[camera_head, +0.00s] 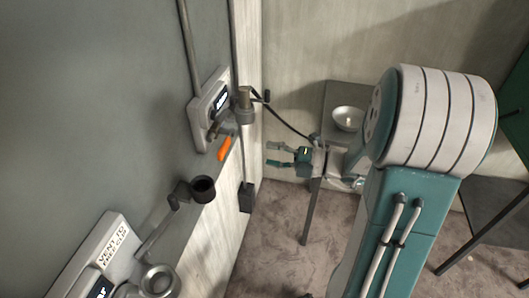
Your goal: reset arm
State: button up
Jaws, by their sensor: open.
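My gripper (278,155) is open and empty, its teal and dark fingers pointing left toward the wall. My arm's white and teal links fill the right half of the head view. A small pale bowl (348,118) sits on a grey stand or table (343,92) behind my gripper and to its right. My arm covers part of that surface. The gap between my fingers and the wall cannot be judged exactly.
The left wall (90,100) carries a boxed fixture (210,108) with an orange handle (225,148), a dark cup holder (203,190) and a labelled white fixture (108,250). A dark green panel (515,105) stands at right. Brown floor (275,250) is mostly clear below.

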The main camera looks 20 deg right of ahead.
dwell(0.3)
jog(key=s+a+n+g+h, duration=0.6)
jog(key=s+a+n+g, duration=0.4)
jog(key=n, duration=1.2)
jog(key=s+d+r+n+t+h, duration=0.1)
jog(key=s+r+n+t+h, duration=0.1)
jog(key=n, duration=0.8)
jog(key=s+d+r+n+t+h, duration=0.2)
jog(key=n+h, duration=0.4)
jog(key=n, duration=0.5)
jog(key=shift+s+d+r+t+h, duration=0.3)
jog(key=shift+s+r+t, duration=0.25)
jog(key=shift+s, duration=0.65)
